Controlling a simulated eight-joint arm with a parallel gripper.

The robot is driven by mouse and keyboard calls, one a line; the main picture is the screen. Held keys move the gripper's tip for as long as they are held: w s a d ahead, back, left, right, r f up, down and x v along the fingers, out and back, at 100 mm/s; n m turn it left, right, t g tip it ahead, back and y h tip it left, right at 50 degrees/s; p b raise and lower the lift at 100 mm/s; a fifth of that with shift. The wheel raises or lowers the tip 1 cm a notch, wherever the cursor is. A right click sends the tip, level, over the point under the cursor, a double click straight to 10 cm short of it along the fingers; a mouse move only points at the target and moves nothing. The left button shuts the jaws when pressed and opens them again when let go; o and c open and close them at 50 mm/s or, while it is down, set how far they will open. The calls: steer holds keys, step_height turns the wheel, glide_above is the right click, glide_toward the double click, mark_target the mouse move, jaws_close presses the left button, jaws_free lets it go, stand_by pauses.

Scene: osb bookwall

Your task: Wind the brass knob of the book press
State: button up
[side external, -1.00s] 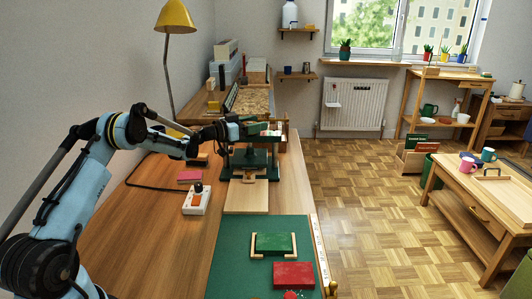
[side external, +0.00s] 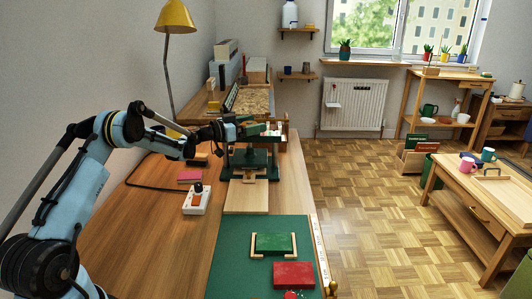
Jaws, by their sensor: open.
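The book press (side external: 252,160) is a dark green frame standing on the wooden bench, with a pale wooden board at its front. My gripper (side external: 246,129) is at the top of the press, level with its upper part. The brass knob cannot be made out; my gripper and the top of the press are small and overlap there. My gripper is open, and I cannot tell whether its fingers stand around the knob or beside it.
A white switch box (side external: 197,199) with an orange button stands left of the press. A green mat (side external: 226,258) at the front carries a green book (side external: 274,243) in a wooden holder and a red book (side external: 294,275). A yellow lamp (side external: 176,17) rises behind my arm.

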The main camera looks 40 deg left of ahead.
steer(key=v, duration=1.1)
steer(key=shift+d+n+y, duration=3.2)
steer(key=shift+n+y, duration=0.4)
steer(key=shift+y, duration=2)
steer(key=x, duration=1.2)
steer(key=shift+w+f, duration=0.15)
steer(key=shift+f, duration=0.1)
steer(key=shift+c, duration=0.4)
